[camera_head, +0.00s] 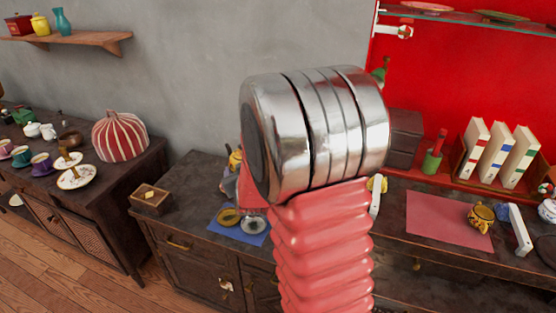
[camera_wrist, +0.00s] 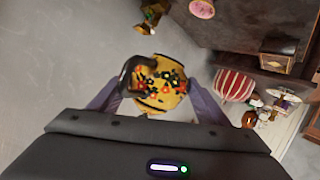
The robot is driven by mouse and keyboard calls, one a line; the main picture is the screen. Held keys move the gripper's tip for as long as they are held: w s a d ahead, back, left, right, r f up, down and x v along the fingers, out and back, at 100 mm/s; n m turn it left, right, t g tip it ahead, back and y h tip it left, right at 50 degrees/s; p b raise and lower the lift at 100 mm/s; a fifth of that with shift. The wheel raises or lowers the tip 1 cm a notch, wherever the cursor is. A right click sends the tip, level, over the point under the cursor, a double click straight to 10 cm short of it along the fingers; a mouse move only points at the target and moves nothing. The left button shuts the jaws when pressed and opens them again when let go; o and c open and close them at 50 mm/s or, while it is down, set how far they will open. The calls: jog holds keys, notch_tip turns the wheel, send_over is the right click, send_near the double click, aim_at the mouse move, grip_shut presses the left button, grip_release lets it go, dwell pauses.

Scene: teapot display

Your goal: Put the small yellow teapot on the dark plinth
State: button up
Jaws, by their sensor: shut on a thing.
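In the wrist view my gripper (camera_wrist: 157,88) is shut on a small yellow teapot (camera_wrist: 165,92) with red and black flowers. A dark curved part of the teapot shows at its left, and the grey wall lies behind it.
A red-and-white striped dome (camera_head: 120,135) and several cups stand on the left cabinet. A small wooden box (camera_head: 152,198) and a blue mat (camera_head: 222,233) with round dishes lie on the middle counter. White books (camera_head: 497,150) stand at the right. A wall shelf (camera_head: 75,40) is upper left.

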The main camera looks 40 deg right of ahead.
jog(key=w+a+n+t+y, duration=0.1)
jog(key=a+n+y, duration=0.4)
jog(key=a, duration=1.8)
jog(key=shift+w+a+f+y, duration=0.15)
jog(key=shift+w+f+y, duration=0.3)
jog(key=shift+w+y, duration=0.25)
jog(key=shift+s, duration=0.1)
